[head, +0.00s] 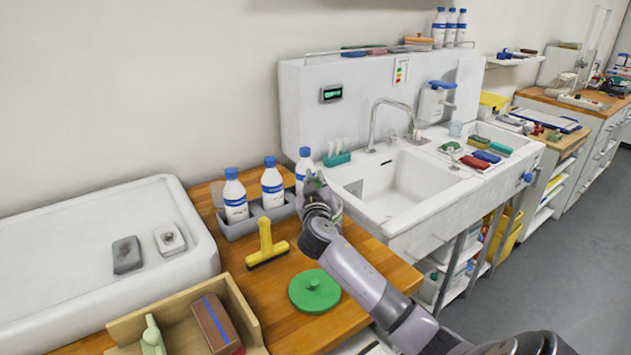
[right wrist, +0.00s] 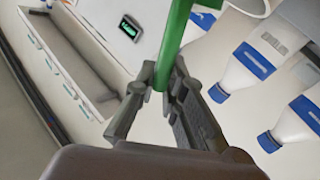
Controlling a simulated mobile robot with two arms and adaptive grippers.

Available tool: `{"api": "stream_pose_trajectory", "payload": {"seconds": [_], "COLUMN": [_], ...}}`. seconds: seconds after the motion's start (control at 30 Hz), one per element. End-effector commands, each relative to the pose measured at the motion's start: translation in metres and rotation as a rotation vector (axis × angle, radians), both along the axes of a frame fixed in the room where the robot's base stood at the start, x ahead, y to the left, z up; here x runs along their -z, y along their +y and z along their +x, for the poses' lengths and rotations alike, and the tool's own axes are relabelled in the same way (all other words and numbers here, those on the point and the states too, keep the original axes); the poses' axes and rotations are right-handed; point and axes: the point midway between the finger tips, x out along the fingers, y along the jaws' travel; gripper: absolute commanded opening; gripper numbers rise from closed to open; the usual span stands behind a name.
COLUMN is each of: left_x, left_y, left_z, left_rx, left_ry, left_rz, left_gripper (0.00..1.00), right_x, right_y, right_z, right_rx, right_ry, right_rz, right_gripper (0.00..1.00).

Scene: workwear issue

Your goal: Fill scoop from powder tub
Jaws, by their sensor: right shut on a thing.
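My right gripper (head: 316,180) is above the wooden counter, beside the sink and the bottles. In the right wrist view its fingers (right wrist: 168,92) are shut on a green handle (right wrist: 176,40), which runs up out of the picture. I take it for the scoop's handle; its bowl does not show. A round green lid (head: 314,291) with a knob lies on the counter, in front of the gripper. I cannot make out the powder tub for certain; a pale rounded rim (right wrist: 262,8) shows at the top of the right wrist view. My left gripper is not in view.
White bottles with blue caps (head: 235,198) stand in a grey rack (head: 240,229) left of the gripper. A yellow scraper (head: 268,253) lies in front. A wooden box (head: 250,318) is lower left, a white basin (head: 190,270) left, the sink (head: 395,185) right.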

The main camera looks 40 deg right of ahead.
Motion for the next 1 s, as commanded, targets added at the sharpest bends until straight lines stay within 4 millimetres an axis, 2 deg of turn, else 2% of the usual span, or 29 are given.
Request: {"api": "stream_pose_trajectory", "payload": {"seconds": [0.03,0.6,1.0], "left_x": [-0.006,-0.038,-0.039], "left_y": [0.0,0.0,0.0], "left_z": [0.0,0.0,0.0], "left_rx": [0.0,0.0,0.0], "left_ry": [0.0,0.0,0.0], "left_rz": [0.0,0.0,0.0], "left_gripper": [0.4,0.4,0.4], "right_x": [-0.008,-0.053,-0.056], "right_y": [0.0,0.0,0.0], "right_z": [0.0,0.0,0.0], "right_rx": [0.0,-0.001,-0.001], "right_ry": [-0.002,-0.002,-0.002], "right_rz": [0.001,0.0,0.0], "right_gripper": [0.0,0.0,0.0]}}
